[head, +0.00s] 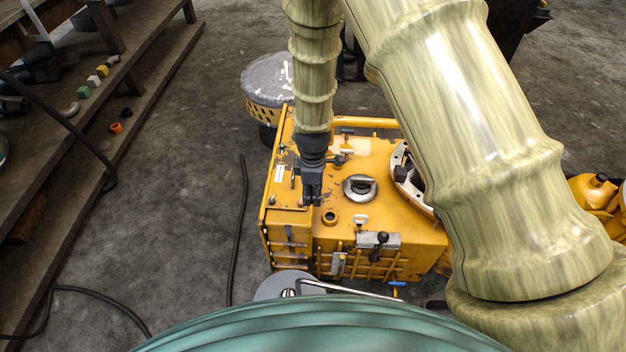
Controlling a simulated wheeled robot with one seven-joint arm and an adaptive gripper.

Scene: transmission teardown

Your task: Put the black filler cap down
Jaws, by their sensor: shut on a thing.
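My gripper (312,200) points down above the top of the yellow transmission housing (385,205), left of its middle. It is shut on a small dark thing, which I take to be the black filler cap; the dark fingers mostly hide it. A round open port (330,217) with a rim lies on the housing just right of and below the fingertips. I cannot tell how high the fingertips are above the housing top.
A round grey cap (360,187) and a black-knobbed lever (379,243) stand on the housing. A grey-topped yellow drum (268,85) is behind it. Wooden steps (115,130) at left hold small blocks and an orange ring (116,127). A black cable (240,230) crosses the clear floor.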

